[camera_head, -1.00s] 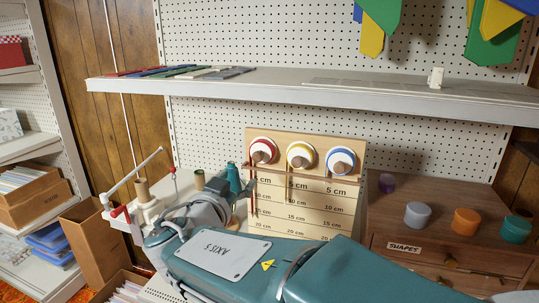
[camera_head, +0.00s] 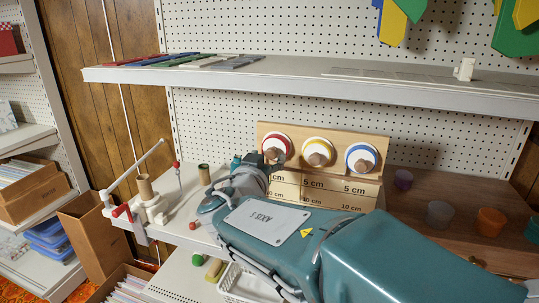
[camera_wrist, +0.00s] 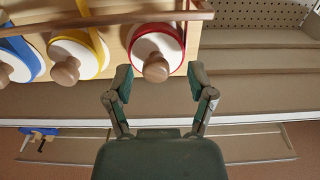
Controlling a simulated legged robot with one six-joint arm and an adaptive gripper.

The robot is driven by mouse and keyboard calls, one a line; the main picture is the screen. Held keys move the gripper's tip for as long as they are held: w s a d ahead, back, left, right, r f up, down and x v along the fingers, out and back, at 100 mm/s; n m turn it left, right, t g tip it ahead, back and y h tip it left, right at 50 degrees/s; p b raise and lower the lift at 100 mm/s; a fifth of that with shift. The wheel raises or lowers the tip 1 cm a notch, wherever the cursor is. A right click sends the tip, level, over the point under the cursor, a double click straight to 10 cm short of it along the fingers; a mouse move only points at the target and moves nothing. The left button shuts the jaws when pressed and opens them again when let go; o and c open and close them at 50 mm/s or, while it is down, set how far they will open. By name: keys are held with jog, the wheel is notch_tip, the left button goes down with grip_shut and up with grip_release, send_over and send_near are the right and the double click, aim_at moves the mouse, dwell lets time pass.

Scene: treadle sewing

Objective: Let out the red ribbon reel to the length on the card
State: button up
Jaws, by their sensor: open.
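The red ribbon reel (camera_head: 285,140), with a white face and wooden knob, is the left one of three on a wooden board (camera_head: 379,146). In the wrist view the red reel (camera_wrist: 181,41) is the rightmost, and its knob (camera_wrist: 155,69) appears between my open fingertips. My gripper (camera_head: 269,162) is at the lower left of this reel in the head view; in the wrist view my gripper (camera_wrist: 159,80) is empty. I cannot tell whether it touches the knob. A scale (camera_head: 348,196) below the reels reads 5 cm and 10 cm; my arm hides its lower part and most of the red column.
The yellow reel (camera_head: 317,140) and blue reel (camera_head: 361,148) are close to the right. A shelf (camera_head: 300,87) overhangs the board. Several round pots stand right, including an orange one (camera_head: 491,221).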

jog(key=shift+w+d, duration=0.25)
jog(key=shift+w, duration=0.45)
jog(key=shift+w+d, duration=0.1)
jog(key=shift+d, duration=0.2)
jog(key=shift+a, duration=0.1)
grip_shut()
jog(key=shift+n, duration=0.9)
grip_release()
jog(key=shift+a, duration=0.1)
